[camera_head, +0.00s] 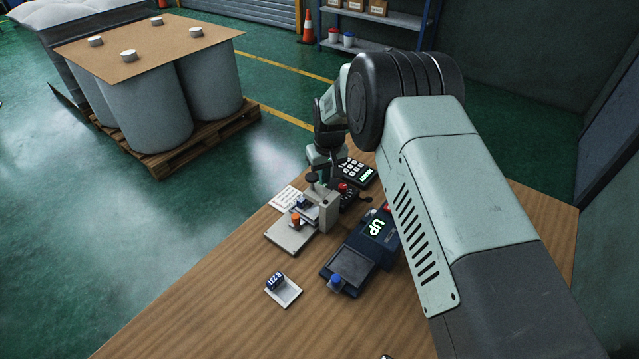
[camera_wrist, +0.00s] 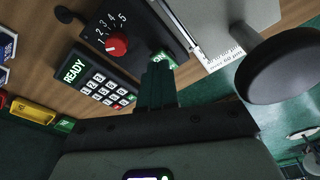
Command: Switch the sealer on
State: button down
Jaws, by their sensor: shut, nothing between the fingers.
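A black control box (camera_wrist: 135,30) with a red dial (camera_wrist: 116,44), numbered 1 to 5, fills the upper middle of the wrist view. A green patch (camera_wrist: 163,59) with white letters, apparently "ON", sits at its lower right edge, partly hidden by my fingers. My gripper (camera_wrist: 158,68) is shut and empty, its tips right at the green patch; I cannot tell if they touch it. The red dial also shows in the head view (camera_head: 343,187). My gripper (camera_head: 323,180) is there above the pale grey machine (camera_head: 328,212), beside the box; its fingertips are hard to make out.
A keypad (camera_wrist: 105,85) showing READY lies beside the control box. A round black handle (camera_wrist: 281,66) rises close to my gripper. A navy device (camera_head: 355,262) with a green UP display and a white pad (camera_head: 286,294) stand nearer. The front-left table (camera_head: 210,300) is clear.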

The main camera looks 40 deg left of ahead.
jog(key=shift+f, duration=0.85)
dwell(0.6)
jog(key=shift+r, duration=3.5)
